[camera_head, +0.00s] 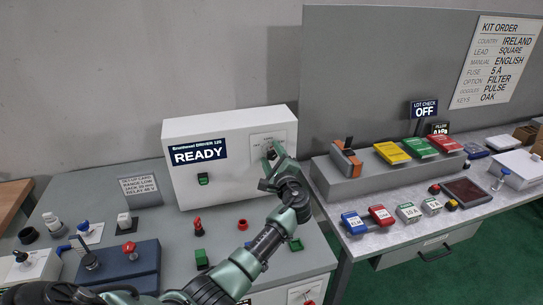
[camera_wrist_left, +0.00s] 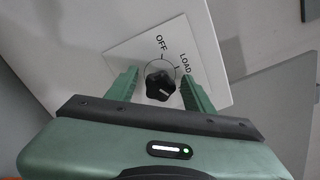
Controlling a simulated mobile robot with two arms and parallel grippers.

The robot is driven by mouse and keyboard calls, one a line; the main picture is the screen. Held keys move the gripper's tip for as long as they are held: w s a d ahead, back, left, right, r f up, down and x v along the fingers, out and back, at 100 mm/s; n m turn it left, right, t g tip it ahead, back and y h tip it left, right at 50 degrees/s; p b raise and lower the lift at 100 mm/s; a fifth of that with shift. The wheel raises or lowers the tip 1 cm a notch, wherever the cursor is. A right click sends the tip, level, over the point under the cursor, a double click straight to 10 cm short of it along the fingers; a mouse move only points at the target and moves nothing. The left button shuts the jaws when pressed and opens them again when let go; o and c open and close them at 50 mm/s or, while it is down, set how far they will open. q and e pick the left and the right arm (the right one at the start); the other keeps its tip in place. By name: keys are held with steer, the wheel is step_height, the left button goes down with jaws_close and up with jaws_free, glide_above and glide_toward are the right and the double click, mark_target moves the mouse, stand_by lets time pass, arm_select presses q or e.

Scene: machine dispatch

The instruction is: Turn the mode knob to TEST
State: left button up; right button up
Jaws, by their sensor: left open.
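The black mode knob (camera_wrist_left: 160,86) sits on a white label plate (camera_wrist_left: 128,48) on the front of the white machine (camera_head: 232,128). In the left wrist view OFF and LOAD are readable beside the knob; no TEST label is visible there. A pale mark shows on the knob, but I cannot tell which label it points to. My left gripper (camera_head: 270,167) is open in front of the plate. In the wrist view its green fingers stand on either side of the knob, with gaps showing. My right gripper is out of view.
The machine's display (camera_head: 196,151) reads READY, and a green switch (camera_head: 203,179) is below it. A red knob (camera_head: 197,224) and a green block (camera_head: 201,259) stand on the grey bench.

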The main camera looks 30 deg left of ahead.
arm_select(q)
steer(key=b+v, duration=0.2)
steer(key=v, duration=0.5)
steer(key=shift+d, duration=0.2)
steer(key=shift+s+f, duration=0.1)
steer(key=shift+s, duration=0.05)
